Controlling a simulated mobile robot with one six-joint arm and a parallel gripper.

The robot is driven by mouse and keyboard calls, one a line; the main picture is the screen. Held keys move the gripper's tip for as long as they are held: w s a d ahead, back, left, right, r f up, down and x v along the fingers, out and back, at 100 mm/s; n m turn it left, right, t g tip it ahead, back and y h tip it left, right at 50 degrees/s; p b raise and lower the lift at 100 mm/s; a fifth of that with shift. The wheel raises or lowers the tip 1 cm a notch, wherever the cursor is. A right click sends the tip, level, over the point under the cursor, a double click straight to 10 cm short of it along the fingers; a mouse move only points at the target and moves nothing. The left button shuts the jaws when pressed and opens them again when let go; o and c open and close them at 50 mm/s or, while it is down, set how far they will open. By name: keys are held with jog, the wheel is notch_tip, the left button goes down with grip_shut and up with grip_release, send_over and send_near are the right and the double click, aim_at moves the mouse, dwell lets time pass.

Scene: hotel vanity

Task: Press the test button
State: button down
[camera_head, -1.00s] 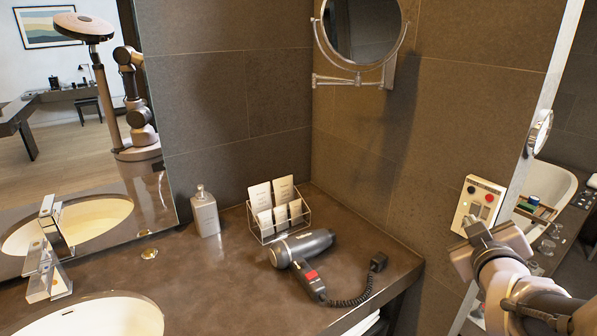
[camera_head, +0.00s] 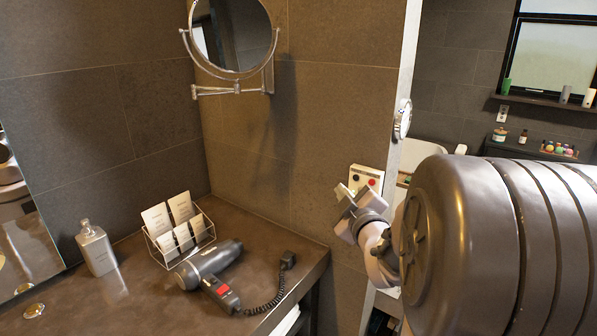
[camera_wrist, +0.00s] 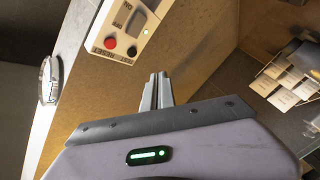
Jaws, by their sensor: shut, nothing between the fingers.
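A cream wall panel (camera_head: 367,175) is on the tiled wall right of the counter, partly hidden by my gripper in the head view. In the wrist view the panel (camera_wrist: 125,25) is upside down at the top left. It has a red button (camera_wrist: 110,43) labelled RESET, a black button (camera_wrist: 132,51) labelled TEST, a rocker switch (camera_wrist: 136,21) and a small lit green lamp. My gripper (camera_wrist: 160,80) is shut and empty, its tips below and right of the black button in that view, apparently not touching it. In the head view my gripper (camera_head: 346,194) overlaps the panel's lower left.
A hair dryer (camera_head: 209,264) with a coiled cord, a card rack (camera_head: 178,235) and a soap bottle (camera_head: 96,248) stand on the counter. A round mirror (camera_head: 232,38) sticks out from the wall.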

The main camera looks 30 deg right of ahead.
aim_at(356, 178)
jog(key=shift+w+d, duration=0.3)
jog(key=shift+d, duration=0.4)
jog(key=shift+w+d, duration=0.3)
jog(key=shift+d, duration=0.35)
jog(key=shift+w+d, duration=0.3)
jog(key=shift+d, duration=0.4)
jog(key=shift+d, duration=0.1)
dwell(0.3)
jog(key=shift+w+d, duration=0.15)
jog(key=shift+d, duration=0.1)
jog(key=shift+w+d+b, duration=0.15)
jog(key=shift+d+b, duration=0.2)
dwell(0.6)
jog(key=shift+a, duration=0.1)
jog(key=shift+s+a+b, duration=0.3)
jog(key=shift+a+b, duration=0.25)
jog(key=shift+a, duration=0.1)
